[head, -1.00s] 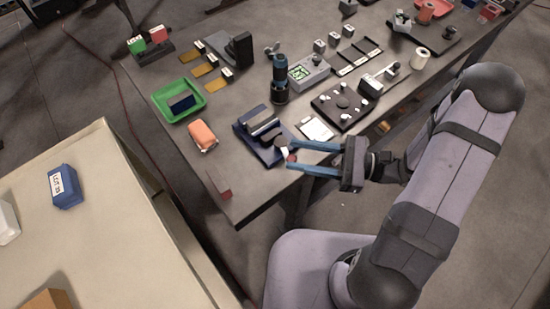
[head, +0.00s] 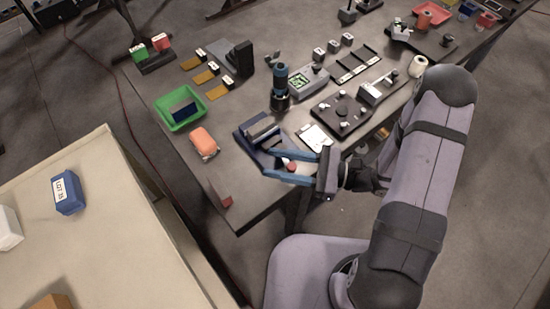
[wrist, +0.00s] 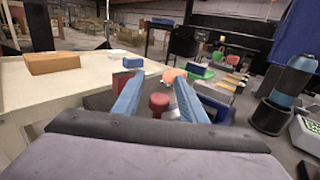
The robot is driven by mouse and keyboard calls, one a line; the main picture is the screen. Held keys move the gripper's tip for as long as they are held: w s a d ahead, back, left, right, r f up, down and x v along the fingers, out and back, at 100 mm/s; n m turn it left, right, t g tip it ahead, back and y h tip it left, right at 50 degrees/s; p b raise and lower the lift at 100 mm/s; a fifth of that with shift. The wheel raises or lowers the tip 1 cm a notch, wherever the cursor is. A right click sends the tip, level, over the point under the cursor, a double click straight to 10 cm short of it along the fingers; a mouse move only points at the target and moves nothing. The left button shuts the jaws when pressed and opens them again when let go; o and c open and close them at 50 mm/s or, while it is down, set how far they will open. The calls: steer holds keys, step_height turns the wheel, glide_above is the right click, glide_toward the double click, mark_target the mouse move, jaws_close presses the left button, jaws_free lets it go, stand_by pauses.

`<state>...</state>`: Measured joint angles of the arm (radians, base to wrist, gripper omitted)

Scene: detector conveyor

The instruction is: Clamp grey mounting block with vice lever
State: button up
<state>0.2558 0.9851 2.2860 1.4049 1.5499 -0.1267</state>
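The blue vice (head: 244,147) stands near the front edge of the workbench. A grey block (head: 262,127) appears to sit between its jaws; whether it is gripped tight I cannot tell. The vice lever's red knob (head: 290,167) is at the vice's front end, and shows in the wrist view (wrist: 158,103) as a red knob on a stem. My gripper (head: 282,151) has its two blue fingers apart, one on either side of the knob. In the wrist view my gripper (wrist: 157,84) shows gaps beside the knob; contact is not visible.
Left of the vice are an orange object (head: 204,142), a green tray (head: 172,121) and a small red piece (head: 227,201). Behind stands a dark blue cylinder (head: 280,82). To the right are a white card (head: 316,136) and a black plate (head: 341,116). Bare bench lies front left.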

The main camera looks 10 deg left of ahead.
steer(key=shift+a, duration=0.55)
jaws_close()
